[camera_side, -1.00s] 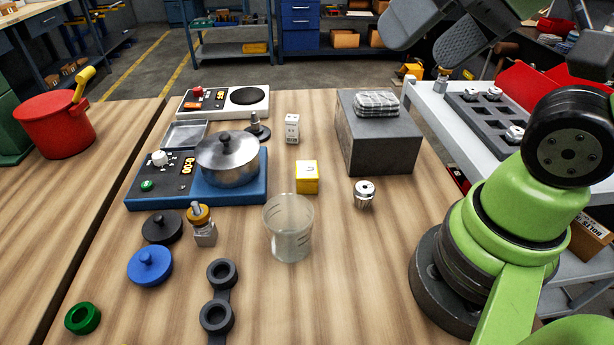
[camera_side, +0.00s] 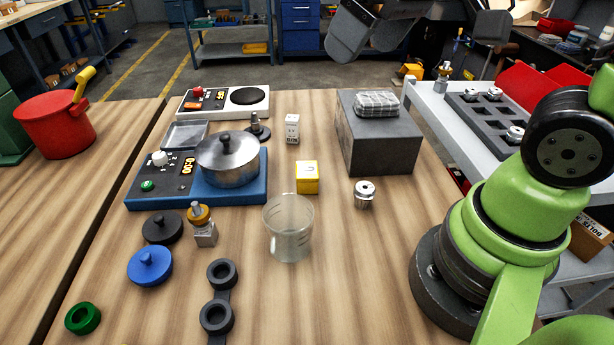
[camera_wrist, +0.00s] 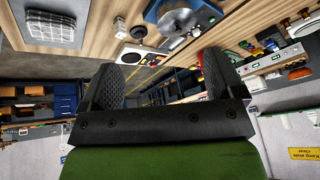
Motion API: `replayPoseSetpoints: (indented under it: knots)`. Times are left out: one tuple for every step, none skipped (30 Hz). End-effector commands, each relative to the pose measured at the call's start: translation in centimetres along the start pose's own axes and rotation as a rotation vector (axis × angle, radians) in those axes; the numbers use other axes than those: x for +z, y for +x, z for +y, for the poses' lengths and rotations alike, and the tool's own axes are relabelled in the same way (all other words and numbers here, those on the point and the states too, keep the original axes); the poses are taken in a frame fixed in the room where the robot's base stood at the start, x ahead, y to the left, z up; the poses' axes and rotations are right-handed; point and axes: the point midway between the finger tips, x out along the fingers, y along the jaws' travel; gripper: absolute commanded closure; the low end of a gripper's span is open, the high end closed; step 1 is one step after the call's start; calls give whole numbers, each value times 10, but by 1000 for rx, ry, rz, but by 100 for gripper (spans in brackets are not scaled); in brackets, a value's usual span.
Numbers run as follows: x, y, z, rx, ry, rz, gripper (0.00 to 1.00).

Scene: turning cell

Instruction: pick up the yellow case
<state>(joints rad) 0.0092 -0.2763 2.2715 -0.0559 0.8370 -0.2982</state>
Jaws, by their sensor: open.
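The yellow case (camera_side: 307,178) is a small yellow box with a white label and a dark mark on top. It stands on the wooden table between the pot and the knurled metal part, just behind the clear beaker. I cannot make it out in the wrist view. My gripper (camera_side: 357,35) is at the top of the side view, high above the far part of the table and well apart from the case. In the wrist view my gripper (camera_wrist: 161,78) shows two textured pads spread apart with nothing between them.
Around the case stand the clear beaker (camera_side: 289,230), the steel pot (camera_side: 227,163) on a blue hotplate, a white labelled block (camera_side: 292,130), the knurled metal part (camera_side: 364,195) and a grey box (camera_side: 378,148) with a checked cloth (camera_side: 376,104).

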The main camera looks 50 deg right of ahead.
Motion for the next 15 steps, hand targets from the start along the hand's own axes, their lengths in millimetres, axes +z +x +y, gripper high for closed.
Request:
replayPoseSetpoints:
  knots:
    - [-9,15,3,11,-56,-47,13]
    - [-14,24,5,16,-94,-69,13]
    - [-21,36,8,22,-144,-98,13]
    - [-25,46,10,25,-183,-120,13]
    - [-28,56,12,27,-222,-144,13]
    - [-33,70,16,28,-273,-174,13]
    - [-36,81,18,27,-312,-197,13]
    - [-38,92,20,26,-350,-220,13]
    - [-39,108,24,22,-402,-252,13]
    - [-40,119,26,18,-440,-274,13]
    - [-40,131,29,13,-477,-296,13]
    - [-40,146,32,6,-525,-324,13]
    - [-39,156,34,-1,-558,-343,13]
    - [-37,166,36,-7,-590,-361,13]
    - [-35,179,39,-16,-628,-383,13]
